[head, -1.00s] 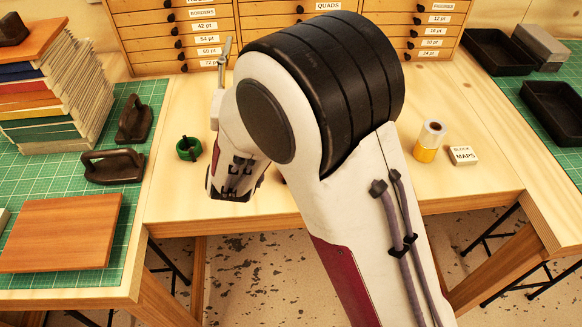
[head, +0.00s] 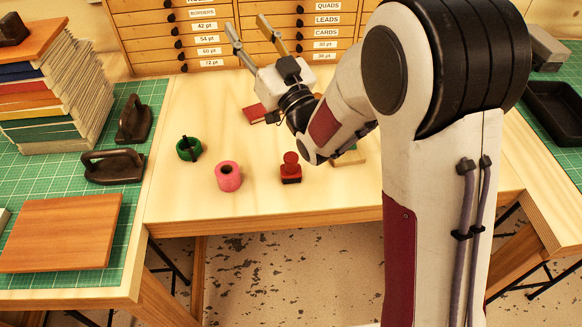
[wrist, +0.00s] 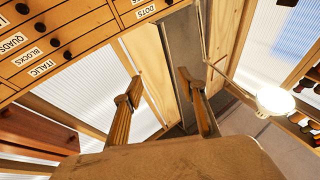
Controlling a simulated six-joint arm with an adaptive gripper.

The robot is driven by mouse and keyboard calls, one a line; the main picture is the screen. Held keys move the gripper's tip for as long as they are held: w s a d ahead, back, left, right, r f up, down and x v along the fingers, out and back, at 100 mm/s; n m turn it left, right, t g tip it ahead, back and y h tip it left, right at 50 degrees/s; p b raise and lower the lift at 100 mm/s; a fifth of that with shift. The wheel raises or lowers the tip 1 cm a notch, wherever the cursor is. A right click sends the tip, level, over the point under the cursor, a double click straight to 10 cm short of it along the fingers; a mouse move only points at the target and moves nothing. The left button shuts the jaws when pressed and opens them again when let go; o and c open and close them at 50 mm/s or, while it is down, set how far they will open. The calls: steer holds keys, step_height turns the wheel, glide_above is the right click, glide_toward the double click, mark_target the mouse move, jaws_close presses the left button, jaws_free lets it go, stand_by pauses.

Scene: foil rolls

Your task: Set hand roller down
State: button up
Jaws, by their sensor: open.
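My gripper (head: 248,24) is raised at the back of the table, in front of the drawer cabinet, with its fingers pointing up and apart. In the wrist view the fingers (wrist: 160,78) are spread with nothing between them. No hand roller can be made out for certain in either view. A pink foil roll (head: 228,176) stands upright on the wooden table (head: 190,205). A green ring-shaped item with a dark part across it (head: 189,149) lies behind it to the left. Both are apart from my gripper.
A red stamp (head: 291,169) stands right of the pink roll. A small red block (head: 256,114) lies near my wrist. Books (head: 60,95), dark handled tools (head: 113,165) and a brown board (head: 62,232) occupy the left mat. The drawer cabinet (head: 215,40) closes the back. The table's front left is clear.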

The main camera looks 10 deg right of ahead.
steer(key=s+d+n+g+y, duration=0.1)
steer(key=n+g+y, duration=0.1)
steer(key=y, duration=0.1)
steer(key=n+g, duration=0.6)
steer(key=g, duration=0.6)
glide_toward(291, 163)
step_height(291, 163, up, 2)
steer(key=w+a, duration=0.2)
step_height(291, 163, down, 3)
steer(key=shift+w+d+f+h, duration=0.15)
steer(key=shift+f+h, duration=0.05)
steer(key=shift+h, duration=0.2)
steer(key=shift+f, duration=0.55)
steer(key=shift+x, duration=1.3)
steer(key=shift+x, duration=2.6)
steer(key=shift+r, duration=0.2)
steer(key=shift+c, duration=0.4)
